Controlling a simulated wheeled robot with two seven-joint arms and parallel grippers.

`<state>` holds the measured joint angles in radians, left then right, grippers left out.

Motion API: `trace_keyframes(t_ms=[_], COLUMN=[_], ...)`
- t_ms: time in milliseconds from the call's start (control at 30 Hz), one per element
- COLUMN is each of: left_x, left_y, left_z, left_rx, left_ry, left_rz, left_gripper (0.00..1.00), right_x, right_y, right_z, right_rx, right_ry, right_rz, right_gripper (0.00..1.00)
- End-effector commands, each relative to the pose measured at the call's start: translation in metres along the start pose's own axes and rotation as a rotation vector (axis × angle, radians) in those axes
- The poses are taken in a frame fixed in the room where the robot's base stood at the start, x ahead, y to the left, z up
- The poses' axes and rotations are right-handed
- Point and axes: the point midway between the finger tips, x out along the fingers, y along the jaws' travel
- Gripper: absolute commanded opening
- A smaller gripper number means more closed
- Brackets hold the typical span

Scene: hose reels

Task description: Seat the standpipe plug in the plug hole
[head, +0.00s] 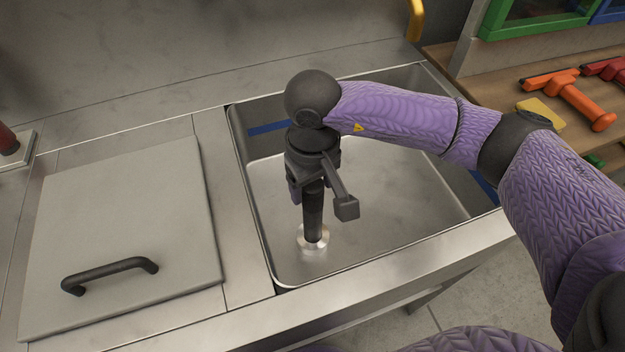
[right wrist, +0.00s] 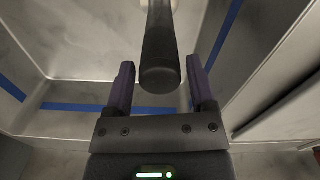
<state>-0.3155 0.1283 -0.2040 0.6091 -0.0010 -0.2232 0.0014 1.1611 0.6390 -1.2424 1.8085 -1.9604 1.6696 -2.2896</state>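The standpipe plug (head: 314,212) is a black cylinder standing near upright in the steel sink. Its lower end is at the shiny ring of the plug hole (head: 313,240); I cannot tell how deep it sits. My right gripper (head: 306,187) is above it, pointing down, and hides its upper part in the head view. In the right wrist view, the rounded top end of the plug (right wrist: 160,72) lies between the two fingers of the gripper (right wrist: 162,88). The fingers are apart, with a gap on each side of the plug. My left gripper is not in view.
The sink basin (head: 410,190) has steel walls with a blue stripe. A flat cover with a black handle (head: 110,270) lies left of it. An orange tool (head: 570,95) and a yellow block (head: 541,112) lie on the wooden bench at right.

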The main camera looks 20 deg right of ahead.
Motion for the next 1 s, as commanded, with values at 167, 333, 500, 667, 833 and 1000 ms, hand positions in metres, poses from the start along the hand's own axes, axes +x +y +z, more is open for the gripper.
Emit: trace_keyframes(t_ms=[167, 333, 500, 667, 833, 1000], left_x=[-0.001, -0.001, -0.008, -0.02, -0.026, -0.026], left_y=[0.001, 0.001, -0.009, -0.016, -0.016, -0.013], left_z=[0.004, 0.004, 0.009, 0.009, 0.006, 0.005], left_rx=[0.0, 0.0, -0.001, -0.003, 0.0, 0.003], left_ry=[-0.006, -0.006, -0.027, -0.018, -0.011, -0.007], left_rz=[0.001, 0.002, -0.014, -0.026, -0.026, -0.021], left_gripper=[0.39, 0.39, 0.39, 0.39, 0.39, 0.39], right_x=[0.0, 0.0, -0.02, -0.066, -0.095, -0.1], right_y=[0.0, 0.0, 0.0, 0.0, 0.0, 0.0], right_z=[0.0, 0.0, -0.001, -0.001, -0.001, 0.0], right_rx=[0.0, 0.0, 0.0, 0.0, 0.0, -0.001], right_ry=[0.0, -0.001, 0.006, 0.007, 0.002, 0.0], right_rz=[0.0, 0.0, 0.001, 0.001, 0.001, 0.0], right_gripper=[0.93, 0.93, 0.93, 0.93, 0.93, 0.93])
